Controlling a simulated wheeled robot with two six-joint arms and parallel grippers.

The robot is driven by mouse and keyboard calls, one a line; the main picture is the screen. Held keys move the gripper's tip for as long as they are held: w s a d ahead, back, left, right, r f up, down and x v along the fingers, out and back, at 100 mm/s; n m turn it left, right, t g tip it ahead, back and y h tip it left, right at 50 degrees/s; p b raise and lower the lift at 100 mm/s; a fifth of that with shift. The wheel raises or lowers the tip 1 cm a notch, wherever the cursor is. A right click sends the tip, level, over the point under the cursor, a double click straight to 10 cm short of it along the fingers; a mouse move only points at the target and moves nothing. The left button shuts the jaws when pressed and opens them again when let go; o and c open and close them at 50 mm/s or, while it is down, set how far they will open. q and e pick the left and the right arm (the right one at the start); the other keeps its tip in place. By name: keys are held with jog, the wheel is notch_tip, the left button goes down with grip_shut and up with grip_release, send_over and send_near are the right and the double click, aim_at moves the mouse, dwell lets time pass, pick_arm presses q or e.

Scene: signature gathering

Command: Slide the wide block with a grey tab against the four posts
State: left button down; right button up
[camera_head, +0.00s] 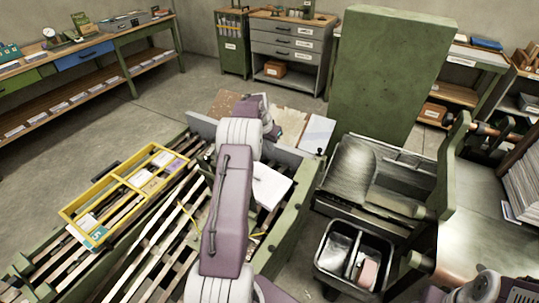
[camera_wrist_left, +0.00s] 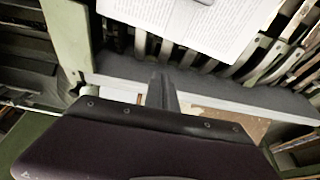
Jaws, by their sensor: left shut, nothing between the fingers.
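A white block of printed pages (camera_head: 271,187) lies on the slatted conveyor, partly behind my left arm in the head view. In the left wrist view this printed block (camera_wrist_left: 195,22) lies at the top, beyond the fingers. I cannot make out a grey tab on it. My left gripper (camera_wrist_left: 162,88) is shut and empty over the grey rail (camera_wrist_left: 215,93), with a gap to the printed block. In the head view my left arm hides most of the area around its gripper. I cannot pick out the four posts. My right gripper is not in view.
A yellow divided tray (camera_head: 70,213) with cards sits over the slats at left. A black two-compartment bin (camera_head: 327,262) stands at lower right. A tall green panel (camera_head: 388,80) and a grey metal trough (camera_head: 395,170) stand right of the conveyor. Open floor lies behind it.

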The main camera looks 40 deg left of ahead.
pick_arm(q)
jog(key=x, duration=0.8)
jog(key=shift+f, duration=0.15)
jog(key=shift+s, duration=0.3)
jog(key=shift+s+d+p, duration=0.2)
jog(key=shift+s+p, duration=0.1)
jog(key=shift+s, duration=1.4)
